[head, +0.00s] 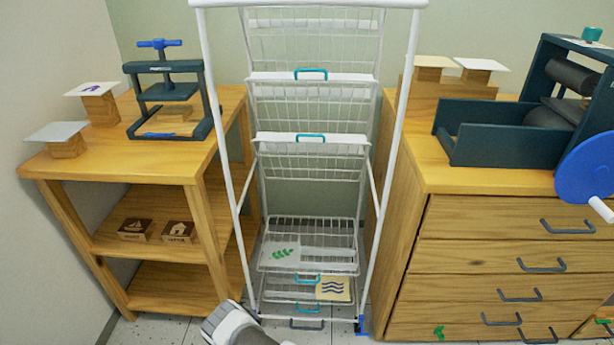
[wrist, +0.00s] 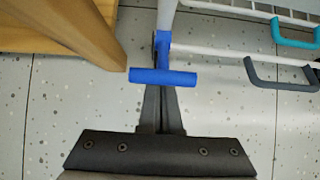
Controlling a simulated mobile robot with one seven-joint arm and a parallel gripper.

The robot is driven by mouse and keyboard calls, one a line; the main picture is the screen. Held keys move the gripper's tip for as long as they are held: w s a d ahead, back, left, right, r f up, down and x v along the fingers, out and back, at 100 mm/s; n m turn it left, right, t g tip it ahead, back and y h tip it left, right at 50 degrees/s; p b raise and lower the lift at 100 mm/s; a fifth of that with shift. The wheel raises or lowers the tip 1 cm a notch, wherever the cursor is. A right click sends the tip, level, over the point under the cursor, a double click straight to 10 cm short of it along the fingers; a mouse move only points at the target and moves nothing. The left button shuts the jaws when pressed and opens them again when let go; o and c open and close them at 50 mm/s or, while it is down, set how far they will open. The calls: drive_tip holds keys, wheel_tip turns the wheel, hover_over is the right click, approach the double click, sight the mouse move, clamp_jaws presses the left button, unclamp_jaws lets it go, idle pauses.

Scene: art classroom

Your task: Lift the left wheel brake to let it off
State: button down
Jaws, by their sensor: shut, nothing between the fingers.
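The left wheel brake (wrist: 162,76) is a blue T-shaped lever at the foot of the white drying rack's leg (wrist: 166,14), seen in the wrist view. My gripper (wrist: 160,105) is shut and empty. Its dark fingers point at the lever, and their tips are hidden by or meet its blue crossbar; I cannot tell whether they touch it. In the head view, part of my arm (head: 232,326) covers the area near the rack's left foot, so the left brake is not clear there. The white drying rack (head: 311,134) stands between two wooden units.
A wooden shelf table (head: 122,164) stands close on the left, and its leg (wrist: 75,30) is near the lever in the wrist view. A wooden drawer cabinet (head: 480,220) stands on the right. A blue brake (head: 361,325) shows at the rack's right foot. Speckled floor (wrist: 235,110) is open around my gripper.

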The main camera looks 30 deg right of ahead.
drive_tip(key=shift+s+a+f, duration=0.15)
drive_tip(key=shift+s+f, duration=0.05)
drive_tip(key=shift+f, duration=0.5)
drive_tip(key=s+a+p, duration=0.1)
drive_tip(key=s+a, duration=0.3)
drive_tip(key=s, duration=0.1)
drive_tip(key=shift+s+a, duration=0.15)
drive_tip(key=shift+s, duration=0.25)
idle(0.7)
